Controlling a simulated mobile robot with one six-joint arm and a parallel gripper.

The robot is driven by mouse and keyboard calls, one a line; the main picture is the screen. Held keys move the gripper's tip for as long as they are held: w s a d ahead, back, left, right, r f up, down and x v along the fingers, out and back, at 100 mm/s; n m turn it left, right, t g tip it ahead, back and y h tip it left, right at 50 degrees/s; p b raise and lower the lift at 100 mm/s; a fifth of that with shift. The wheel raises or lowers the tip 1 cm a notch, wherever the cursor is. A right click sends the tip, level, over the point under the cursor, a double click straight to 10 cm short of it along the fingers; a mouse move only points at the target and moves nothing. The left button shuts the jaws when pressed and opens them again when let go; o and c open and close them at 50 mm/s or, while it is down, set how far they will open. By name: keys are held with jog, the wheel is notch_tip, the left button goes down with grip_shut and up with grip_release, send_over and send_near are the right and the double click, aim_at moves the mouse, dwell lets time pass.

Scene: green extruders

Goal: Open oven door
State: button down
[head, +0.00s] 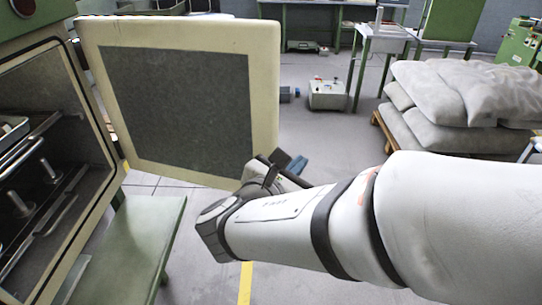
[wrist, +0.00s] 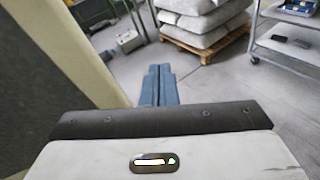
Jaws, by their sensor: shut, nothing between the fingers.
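The oven door (head: 262,60) stands wide open in the head view, swung out from the oven (head: 40,150) at the left. It is cream with a dark grey panel on its inner face. The door's pale edge also shows at the left of the wrist view (wrist: 85,55). My gripper (head: 295,163) is at the door's lower right corner, close beside its edge; I cannot tell whether it touches. In the wrist view its blue fingers (wrist: 158,75) are together with nothing between them. The door's handle is not visible.
A green bench (head: 140,230) stands below the oven opening. Stacked grey sacks (head: 440,100) on a pallet stand at the right. A small grey box (head: 328,95) sits on the floor behind. A metal cart (wrist: 275,60) is at the wrist view's right. Open floor lies between.

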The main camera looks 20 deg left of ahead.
jog(key=s+a+f+n+t+y+b, duration=0.25)
jog(key=a+n+y, duration=0.2)
jog(key=a, duration=0.45)
send_near(272, 126)
jog(key=shift+n, duration=0.45)
jog(key=w, duration=0.7)
jog(key=shift+f+p, duration=0.2)
jog(key=shift+p, duration=0.2)
